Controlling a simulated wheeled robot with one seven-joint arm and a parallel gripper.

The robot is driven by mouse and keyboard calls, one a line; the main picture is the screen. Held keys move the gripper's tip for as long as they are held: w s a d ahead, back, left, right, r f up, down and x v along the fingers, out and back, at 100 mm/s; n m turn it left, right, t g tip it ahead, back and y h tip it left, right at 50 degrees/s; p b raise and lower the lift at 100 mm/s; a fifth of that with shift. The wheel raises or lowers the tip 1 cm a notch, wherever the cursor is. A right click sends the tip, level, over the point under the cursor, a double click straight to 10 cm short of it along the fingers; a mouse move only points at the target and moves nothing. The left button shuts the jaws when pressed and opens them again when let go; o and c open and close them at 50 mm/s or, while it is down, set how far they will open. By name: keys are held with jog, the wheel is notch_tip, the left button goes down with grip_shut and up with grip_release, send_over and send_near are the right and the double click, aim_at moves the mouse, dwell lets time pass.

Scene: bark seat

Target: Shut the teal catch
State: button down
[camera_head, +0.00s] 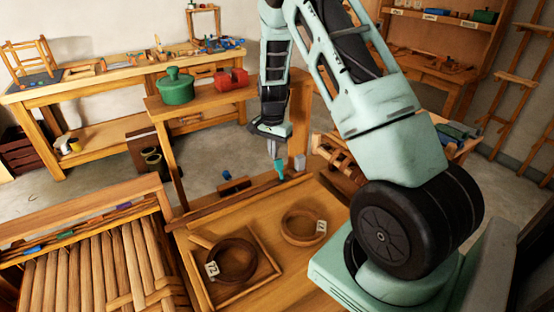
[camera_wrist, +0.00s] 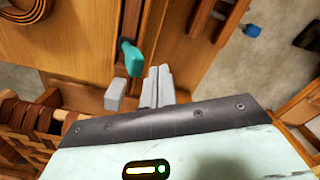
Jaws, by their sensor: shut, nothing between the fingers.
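The teal catch (camera_head: 281,171) is a small rounded lever on the wooden rail at the far edge of the bench. In the wrist view the teal catch (camera_wrist: 133,57) sits at the end of a dark strip, its narrow end towards a grey block (camera_wrist: 117,94). The grey block (camera_head: 299,161) also shows just right of the catch in the head view. My gripper (camera_head: 276,156) is shut and empty, pointing down right by the catch. In the wrist view my gripper's fingertips (camera_wrist: 157,75) are close beside the catch; I cannot tell whether they touch it.
A slatted seat (camera_head: 95,265) is at the lower left. A green pot (camera_head: 175,87) and a red object (camera_head: 232,80) stand on a shelf behind. A blue-tipped part (camera_wrist: 251,30) sticks out nearby.

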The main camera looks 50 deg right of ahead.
aim_at(280, 165)
dwell(0.3)
jog(key=shift+f+b, duration=0.75)
jog(key=shift+f, duration=0.35)
jog(key=shift+s+a, duration=0.3)
jog(key=shift+s, duration=0.75)
jog(key=shift+s+a, duration=0.25)
jog(key=shift+s, duration=0.8)
jog(key=shift+r, duration=0.1)
jog(key=r+p, duration=0.2)
jog(key=w+r+p, duration=0.1)
jog(key=r+p, duration=0.1)
jog(key=r, duration=0.1)
jog(key=r+p, duration=0.2)
jog(key=r, duration=0.1)
jog(key=shift+w+d, duration=0.2)
jog(key=shift+w, duration=0.05)
jog(key=shift+f, duration=0.1)
